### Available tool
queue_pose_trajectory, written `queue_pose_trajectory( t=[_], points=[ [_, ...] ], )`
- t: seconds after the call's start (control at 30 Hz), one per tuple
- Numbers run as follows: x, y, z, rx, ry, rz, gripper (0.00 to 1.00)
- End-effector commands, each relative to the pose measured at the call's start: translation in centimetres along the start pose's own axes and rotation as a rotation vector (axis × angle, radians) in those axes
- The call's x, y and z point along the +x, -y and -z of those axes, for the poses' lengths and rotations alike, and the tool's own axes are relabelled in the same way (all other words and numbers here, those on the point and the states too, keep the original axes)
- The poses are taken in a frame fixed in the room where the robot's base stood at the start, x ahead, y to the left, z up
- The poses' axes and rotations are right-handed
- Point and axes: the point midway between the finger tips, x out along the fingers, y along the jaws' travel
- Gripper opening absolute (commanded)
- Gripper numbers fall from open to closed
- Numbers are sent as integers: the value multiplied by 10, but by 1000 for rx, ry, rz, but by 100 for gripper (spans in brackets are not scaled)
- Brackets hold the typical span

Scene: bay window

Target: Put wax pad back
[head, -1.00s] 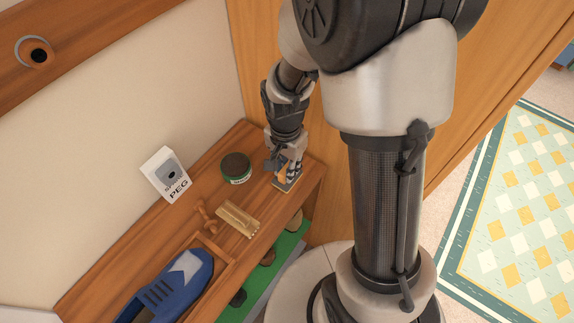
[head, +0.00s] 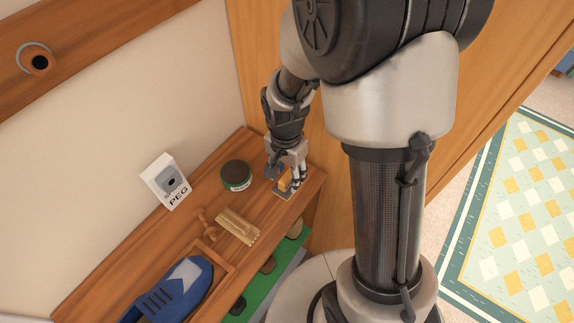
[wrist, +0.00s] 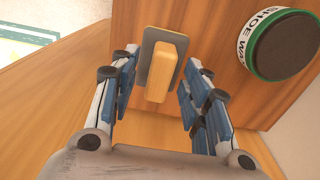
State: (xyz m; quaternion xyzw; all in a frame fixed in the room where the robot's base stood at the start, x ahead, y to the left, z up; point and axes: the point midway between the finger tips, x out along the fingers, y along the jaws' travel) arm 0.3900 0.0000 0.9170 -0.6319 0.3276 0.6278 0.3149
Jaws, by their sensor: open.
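The wax pad, a grey plate with a pale wooden grip block (wrist: 166,72), lies on the wooden shelf top in the wrist view. In the head view the pad (head: 283,194) is near the shelf's far right end, partly hidden by my fingers. My gripper (wrist: 160,85) is open, with its blue-padded fingers on either side of the grip block and a visible gap at each side. In the head view my gripper (head: 287,182) is right above the pad. The green shoe wax tin (head: 236,175) stands left of it, its dark top showing.
On the shelf (head: 190,225) are a brush-like wooden piece (head: 237,227), a small wooden peg (head: 207,223), a white PEG box (head: 167,181) and a blue shoe (head: 172,290) in a tray-like recess. A wooden panel (head: 350,215) rises beyond the shelf's right end.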

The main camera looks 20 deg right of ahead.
Motion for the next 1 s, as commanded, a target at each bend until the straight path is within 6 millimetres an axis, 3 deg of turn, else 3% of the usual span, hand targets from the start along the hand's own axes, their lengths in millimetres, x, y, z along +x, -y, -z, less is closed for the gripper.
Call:
queue_pose_trajectory(
  t=[0.5,0.87,1.0],
  points=[
    [-97,1,0,0,-3,5,43],
    [-119,-1,-1,-7,-3,5,43],
    [-139,-11,-7,-90,-28,40,43]
  ],
)
